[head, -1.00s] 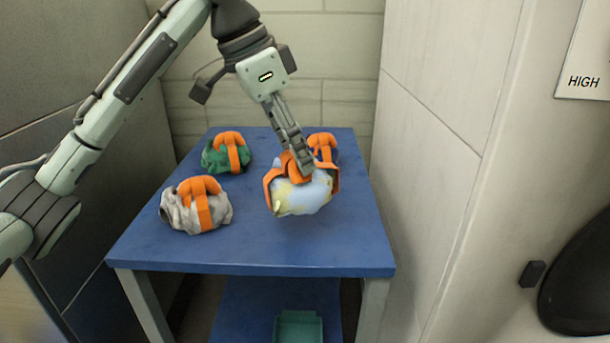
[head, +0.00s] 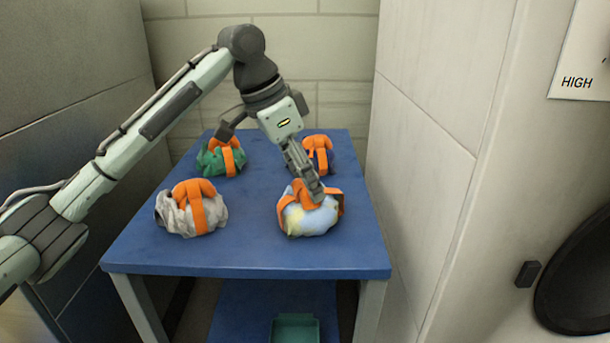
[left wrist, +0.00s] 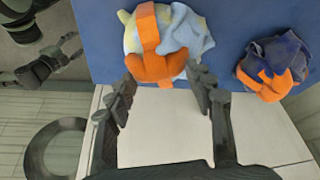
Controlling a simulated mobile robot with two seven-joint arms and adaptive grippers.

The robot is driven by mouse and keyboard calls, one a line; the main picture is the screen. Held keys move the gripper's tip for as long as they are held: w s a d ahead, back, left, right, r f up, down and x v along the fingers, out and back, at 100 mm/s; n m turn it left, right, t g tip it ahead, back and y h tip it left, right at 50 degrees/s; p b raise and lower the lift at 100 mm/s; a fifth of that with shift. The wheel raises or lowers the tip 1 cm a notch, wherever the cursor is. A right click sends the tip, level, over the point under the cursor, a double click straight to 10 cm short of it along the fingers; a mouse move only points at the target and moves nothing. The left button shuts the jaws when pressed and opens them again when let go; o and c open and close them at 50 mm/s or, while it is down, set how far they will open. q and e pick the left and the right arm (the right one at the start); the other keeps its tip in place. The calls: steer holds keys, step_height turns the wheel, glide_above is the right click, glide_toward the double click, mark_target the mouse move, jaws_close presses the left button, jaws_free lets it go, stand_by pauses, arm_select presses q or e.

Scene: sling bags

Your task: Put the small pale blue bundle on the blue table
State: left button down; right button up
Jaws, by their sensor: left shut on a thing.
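The pale blue bundle (head: 309,221), with cream-yellow patches and an orange strap, is at the right front part of the blue table (head: 250,258). It looks to be at the tabletop, but whether the table bears its weight I cannot tell. My left gripper (head: 316,194) comes down from above and is shut on the bundle's orange handle. In the left wrist view, the bundle (left wrist: 190,35) is at the top, with its handle at the left gripper's fingers (left wrist: 162,84). What looks like my right gripper (left wrist: 62,52) shows small at the left of that view.
A grey-white bundle (head: 176,216) is at the left front, a green one (head: 209,161) at the left back, and a navy one (head: 325,160) just behind the pale blue one. A wall (head: 420,150) stands close on the right. A teal tray (head: 296,330) is below.

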arm_select(q)
steer(key=c, duration=0.9)
jaws_free()
steer(key=shift+o, duration=1.4)
arm_select(e)
steer(key=shift+s+d+f, duration=0.1)
steer(key=shift+s+f, duration=0.15)
steer(key=shift+f, duration=0.25)
arm_select(q)
steer(key=shift+r, duration=0.25)
steer(key=v, duration=1.2)
arm_select(e)
steer(key=shift+w+f, duration=0.2)
steer(key=shift+f, duration=0.4)
arm_select(q)
steer(key=shift+f, duration=0.15)
